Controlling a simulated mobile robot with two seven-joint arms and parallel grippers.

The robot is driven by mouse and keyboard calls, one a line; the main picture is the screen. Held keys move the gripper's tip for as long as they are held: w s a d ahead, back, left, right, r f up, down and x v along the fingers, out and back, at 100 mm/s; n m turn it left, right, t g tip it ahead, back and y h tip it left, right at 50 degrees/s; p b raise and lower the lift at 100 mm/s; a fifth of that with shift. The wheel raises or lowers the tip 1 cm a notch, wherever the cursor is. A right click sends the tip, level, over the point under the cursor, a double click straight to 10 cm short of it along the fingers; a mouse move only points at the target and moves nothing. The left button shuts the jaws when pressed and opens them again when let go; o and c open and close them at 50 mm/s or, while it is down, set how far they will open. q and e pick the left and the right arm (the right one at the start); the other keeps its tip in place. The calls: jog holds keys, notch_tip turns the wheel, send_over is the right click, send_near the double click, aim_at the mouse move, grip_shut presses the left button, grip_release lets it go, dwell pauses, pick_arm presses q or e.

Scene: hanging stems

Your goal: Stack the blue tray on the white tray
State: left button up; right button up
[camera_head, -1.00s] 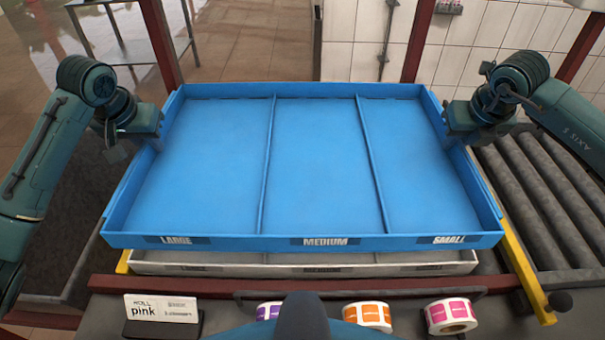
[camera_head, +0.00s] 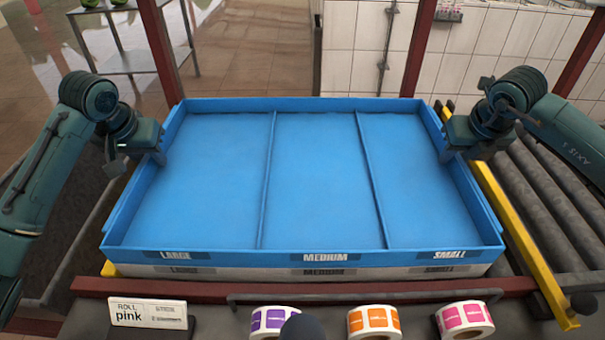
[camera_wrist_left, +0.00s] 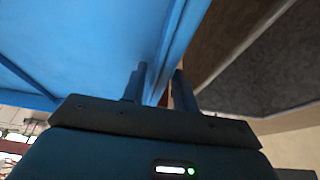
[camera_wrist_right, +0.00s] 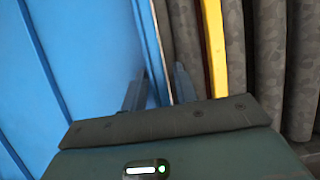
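The blue tray (camera_head: 318,180), with three empty compartments labelled large, medium and small, sits level directly above the white tray (camera_head: 400,272). Only the white tray's front strip shows under the blue front wall, closely lined up with it. No gap shows between them at the front; the rest of the white tray is hidden. My left gripper (camera_head: 158,155) is shut on the blue tray's left side wall, its fingers on both sides of the rim in the left wrist view (camera_wrist_left: 158,90). My right gripper (camera_head: 450,152) is shut on the right side wall likewise, shown in the right wrist view (camera_wrist_right: 160,90).
A yellow rail (camera_head: 520,245) and grey rollers (camera_head: 560,190) lie at the right. Purple (camera_head: 270,320), orange (camera_head: 374,322) and pink (camera_head: 464,320) label rolls stand in front, with a "roll pink" sign (camera_head: 148,313) at the left. A metal table (camera_head: 130,60) stands behind.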

pick_arm(q)
jog(key=shift+o, duration=0.7)
pick_arm(e)
jog(key=shift+o, duration=0.7)
jog(key=shift+a+r, duration=0.1)
jog(key=shift+r, duration=0.1)
pick_arm(q)
jog(key=v, duration=1.2)
pick_arm(e)
jog(key=v, duration=1.1)
jog(key=shift+s+r, duration=0.25)
jog(key=shift+r, duration=0.05)
pick_arm(q)
jog(key=shift+s, duration=0.1)
pick_arm(e)
jog(key=shift+f, duration=0.1)
